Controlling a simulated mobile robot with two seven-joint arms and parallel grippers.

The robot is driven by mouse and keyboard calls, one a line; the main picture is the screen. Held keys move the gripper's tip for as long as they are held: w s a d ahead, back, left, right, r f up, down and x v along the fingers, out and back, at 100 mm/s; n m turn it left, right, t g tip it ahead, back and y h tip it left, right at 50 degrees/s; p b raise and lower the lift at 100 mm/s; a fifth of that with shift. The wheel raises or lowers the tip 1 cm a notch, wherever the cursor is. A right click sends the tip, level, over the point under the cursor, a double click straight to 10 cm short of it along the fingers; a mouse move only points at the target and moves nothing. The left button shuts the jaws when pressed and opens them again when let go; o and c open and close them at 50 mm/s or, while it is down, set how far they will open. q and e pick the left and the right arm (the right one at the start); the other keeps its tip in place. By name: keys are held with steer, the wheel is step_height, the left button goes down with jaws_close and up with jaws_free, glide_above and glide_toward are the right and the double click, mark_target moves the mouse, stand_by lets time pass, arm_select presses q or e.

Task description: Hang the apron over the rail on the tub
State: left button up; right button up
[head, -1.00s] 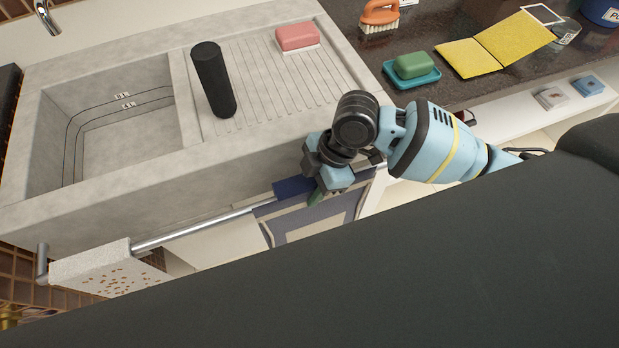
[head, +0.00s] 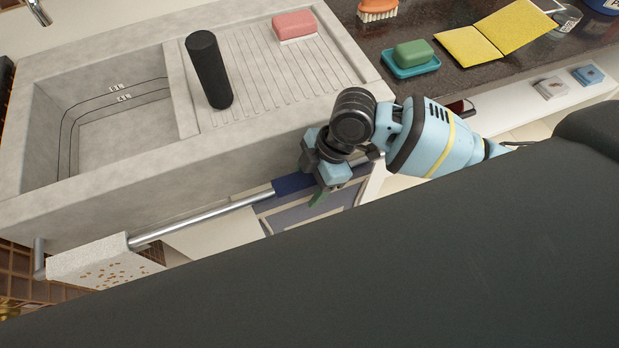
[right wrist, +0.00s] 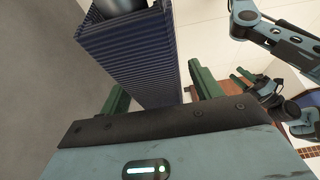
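The apron, navy with beige patterning, lies over the metal rail (head: 205,221) on the front of the stone tub (head: 110,208). Its navy top (head: 290,186) wraps the rail, and its lower part hangs below, partly hidden by my dark body. In the right wrist view the ribbed navy cloth (right wrist: 135,55) runs over the rail end at the top. My right gripper (head: 322,196) is at the apron's right part, by the rail. In the right wrist view its green fingers (right wrist: 160,92) are spread wide, with the cloth between them and a gap beside it. My left gripper is not clearly shown.
A white, brown-spotted item (head: 105,263) hangs at the rail's left end. Green soap on a teal dish (head: 411,69) and yellow cloths (head: 495,38) lie on the dark counter.

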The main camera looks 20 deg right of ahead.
steer(key=shift+d+r, duration=0.1)
steer(key=v, duration=0.7)
steer(key=shift+d+r+p, duration=0.1)
steer(key=shift+r+p, duration=0.2)
steer(key=shift+p, duration=0.1)
arm_select(q)
steer(key=shift+w+r, duration=0.5)
steer(key=shift+w, duration=0.05)
steer(key=shift+s, duration=0.2)
